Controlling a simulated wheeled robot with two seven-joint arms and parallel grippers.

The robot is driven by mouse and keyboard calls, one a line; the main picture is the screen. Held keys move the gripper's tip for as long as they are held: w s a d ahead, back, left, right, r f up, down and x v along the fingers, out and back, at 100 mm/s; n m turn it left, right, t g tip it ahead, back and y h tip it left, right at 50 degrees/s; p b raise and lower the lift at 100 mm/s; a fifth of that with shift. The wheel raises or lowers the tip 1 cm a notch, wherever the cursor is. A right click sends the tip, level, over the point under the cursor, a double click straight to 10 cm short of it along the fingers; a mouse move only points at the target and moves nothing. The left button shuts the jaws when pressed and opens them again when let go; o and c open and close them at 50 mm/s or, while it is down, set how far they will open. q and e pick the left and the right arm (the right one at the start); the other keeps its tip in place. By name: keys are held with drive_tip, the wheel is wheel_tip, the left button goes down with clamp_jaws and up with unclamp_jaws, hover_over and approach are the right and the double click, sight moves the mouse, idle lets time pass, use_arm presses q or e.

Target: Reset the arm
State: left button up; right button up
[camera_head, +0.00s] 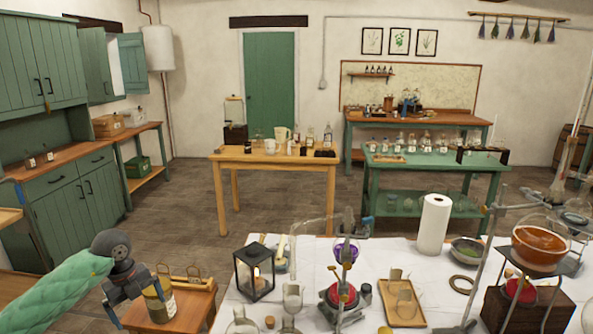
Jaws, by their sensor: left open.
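My left arm, in a green padded sleeve, comes in from the lower left. Its gripper (140,294) is open, pointing down over the left end of a small wooden side table (190,315). An olive-brown bottle with a pale label (156,306) stands on that table, right by the fingers. The gripper partly hides it, and I cannot tell whether the fingers touch it. My right gripper is not in view.
A white-covered table (380,262) in front holds a lantern (254,273), glassware, a wooden tray (402,303), a paper towel roll (434,225) and a bowl of orange liquid (540,247) on a stand. Green cabinets (75,190) line the left wall. Floor (180,220) is free behind.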

use_arm(q)
drive_tip(key=s+d+f+m+t+h, duration=0.1)
drive_tip(key=d+h, duration=0.3)
drive_tip(key=d, duration=0.6)
drive_tip(key=s+d+f+m+h, duration=0.15)
drive_tip(key=d+h, duration=0.25)
drive_tip(key=d, duration=0.5)
drive_tip(key=s+d+r+n+t+h, duration=0.3)
drive_tip(key=d+r+n+t+h, duration=0.2)
drive_tip(key=d+r+t+h, duration=0.4)
drive_tip(key=a+f+n+t+y, duration=0.2)
drive_tip(key=a+n+t+y, duration=0.5)
drive_tip(key=n+t+y, duration=0.5)
drive_tip(key=s+a+f+n+g+y, duration=0.5)
drive_tip(key=s+f+n+g+y, duration=0.25)
drive_tip(key=f+n, duration=0.3)
drive_tip(key=s+d+f+g+h, duration=0.1)
drive_tip(key=s+d+f+g, duration=0.1)
drive_tip(key=s+f+g, duration=0.7)
drive_tip(key=s+d+f+g+h, duration=0.1)
drive_tip(key=s+d+f+g, duration=0.3)
drive_tip(key=s, duration=0.9)
drive_tip(key=s+d+f, duration=0.1)
drive_tip(key=f, duration=1.5)
drive_tip(key=s+d+f, duration=0.1)
drive_tip(key=s+f, duration=0.1)
drive_tip(key=f, duration=1.3)
drive_tip(key=shift+d+f+m, duration=0.25)
drive_tip(key=shift+f+m, duration=0.05)
drive_tip(key=shift+f, duration=0.1)
